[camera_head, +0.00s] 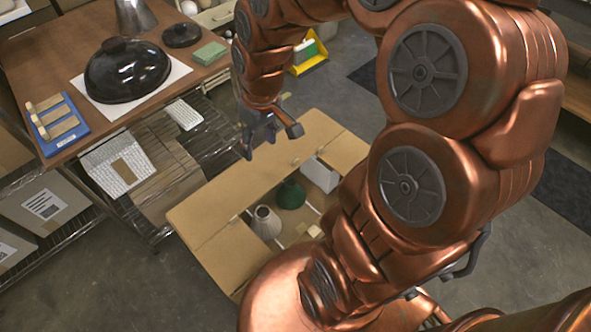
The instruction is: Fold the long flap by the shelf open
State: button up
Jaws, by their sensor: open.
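An open-topped cardboard box stands on the floor in the middle of the head view. Its long flap by the shelf (235,190) is a broad tan panel along the box's upper-left side. I cannot tell its exact tilt. My gripper (259,147) points down over the upper part of this flap, open and with nothing between its fingers. I cannot tell whether a fingertip touches the cardboard. Inside the box are a grey lampshade (265,222), a green lampshade (290,194) and a white carton (320,175). My arm hides the box's right and near sides.
A wire shelf (208,132) with a keyboard (118,163) and flat cardboard stands close left of the box. A yellow bin (307,54) lies behind. Grey floor is free at lower left.

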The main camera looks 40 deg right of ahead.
jog(key=shift+w+d+f+m+t+h+b, duration=0.15)
jog(key=shift+w+d+f+t+b, duration=0.55)
jog(key=shift+w+d+f+b, duration=5.2)
jog(key=shift+w+d+f+m+t+h+b, duration=0.1)
jog(key=shift+w+d+f+t+b, duration=1.35)
jog(key=shift+f, duration=8.8)
jog(key=shift+w+d+f+m+g+h+b, duration=0.15)
jog(key=shift+w+d+f+b, duration=2.45)
jog(key=shift+d+f+b, duration=3.85)
jog(key=a+f+p, duration=0.3)
jog(key=p, duration=0.1)
jog(key=shift+f, duration=0.1)
grip_shut()
